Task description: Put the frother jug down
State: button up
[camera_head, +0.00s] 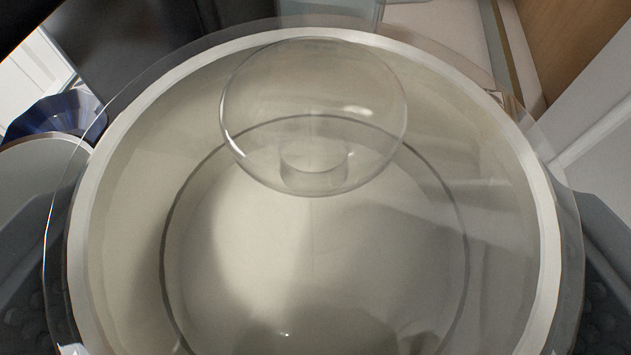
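The frother jug (88,240) fills most of the head view, seen from above, with a pale cream wall and a round dark line around its floor. A clear lid with a round glass knob (314,115) covers its top. My gripper (312,275) has one dark textured finger at the lower left edge and one at the lower right edge, on opposite sides of the jug, closed against it. The contact faces are hidden by the lid's rim. The jug's underside is hidden, so I cannot tell whether it touches a surface.
A dark blue faceted vessel (58,114) stands left of the jug, by a pale round-edged thing (38,165) cut by the frame. A dark appliance-like block (125,45) is behind at the upper left. A wooden panel (575,45) and pale surfaces are at the upper right.

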jog(key=shift+w, duration=1.4)
jog(key=shift+f, duration=0.7)
jog(key=o, duration=1.9)
jog(key=shift+f, duration=0.1)
jog(key=shift+s, duration=0.1)
jog(key=v, duration=1.2)
jog(key=shift+a, duration=0.1)
jog(key=shift+a+f, duration=0.1)
